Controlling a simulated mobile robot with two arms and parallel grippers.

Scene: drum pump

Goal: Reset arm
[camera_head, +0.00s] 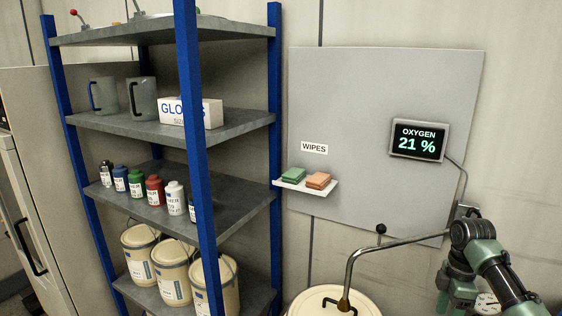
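A green and dark-grey arm of mine rises from the lower right corner, bends at a dark joint, and folds back down. It comes in from the right, and no fingertips of my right gripper show. My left arm and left gripper are out of the frame. A cream drum (322,303) stands at the bottom centre, cut off by the frame edge. A bent metal spout pipe (385,244) runs from the drum top towards my arm. A black knob (381,228) stands above the pipe.
A blue-post shelf (192,130) on the left holds mugs (141,98), a gloves box (172,112), several bottles (154,190) and cream buckets (172,272). A wall panel (350,100) carries a wipes ledge (318,188) and an oxygen display (418,140) reading 21 %.

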